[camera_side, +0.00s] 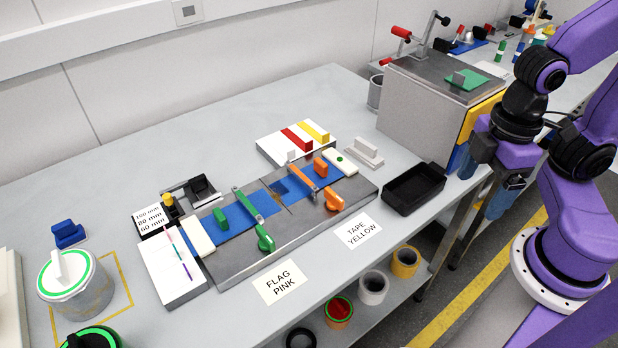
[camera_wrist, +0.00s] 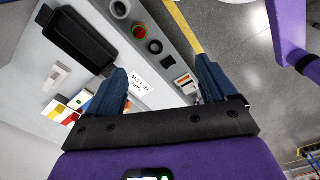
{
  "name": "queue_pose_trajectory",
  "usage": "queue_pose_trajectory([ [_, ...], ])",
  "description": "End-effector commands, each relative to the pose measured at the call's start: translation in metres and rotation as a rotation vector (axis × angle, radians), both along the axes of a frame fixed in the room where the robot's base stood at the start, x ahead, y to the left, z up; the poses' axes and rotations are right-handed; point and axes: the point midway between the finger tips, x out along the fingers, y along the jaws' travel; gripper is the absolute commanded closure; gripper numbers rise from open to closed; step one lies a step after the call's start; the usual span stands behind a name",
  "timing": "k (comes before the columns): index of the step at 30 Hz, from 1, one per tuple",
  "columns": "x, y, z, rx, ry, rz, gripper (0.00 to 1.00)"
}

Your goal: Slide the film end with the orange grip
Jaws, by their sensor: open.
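A blue film lies across a grey metal plate (camera_side: 228,268) in two parts: a left film end (camera_side: 240,222) and a right film end (camera_side: 328,183). They come close near the plate's middle, where a dark, uneven patch shows; I cannot tell whether they overlap. An orange grip (camera_side: 320,167) stands on the right film, and a green grip (camera_side: 220,217) on the left one. An orange-handled clamp (camera_side: 333,201) and a green-handled clamp (camera_side: 265,240) have bars across the film. My gripper (camera_side: 481,188) is open and empty, right of the bench, far from the film; its fingers show in the wrist view (camera_wrist: 162,75).
Cards read FLAG PINK (camera_side: 280,283) and TAPE YELLOW (camera_side: 358,231). A white block with red and yellow strips (camera_side: 270,148) lies behind the plate. Rolls sit on a lower shelf.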

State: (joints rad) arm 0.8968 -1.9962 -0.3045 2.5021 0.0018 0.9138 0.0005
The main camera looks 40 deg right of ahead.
Motion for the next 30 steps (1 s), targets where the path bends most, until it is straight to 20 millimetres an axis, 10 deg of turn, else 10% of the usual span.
queue_pose_trajectory([
  [5, 0.000, 0.000, 0.000, 0.000, 0.000, 0.000, 0.21],
  [12, 0.026, 0.021, 0.007, -0.029, -0.006, 0.039, 1.00],
  [30, 0.221, 0.145, 0.007, -0.270, 0.018, 0.326, 1.00],
])
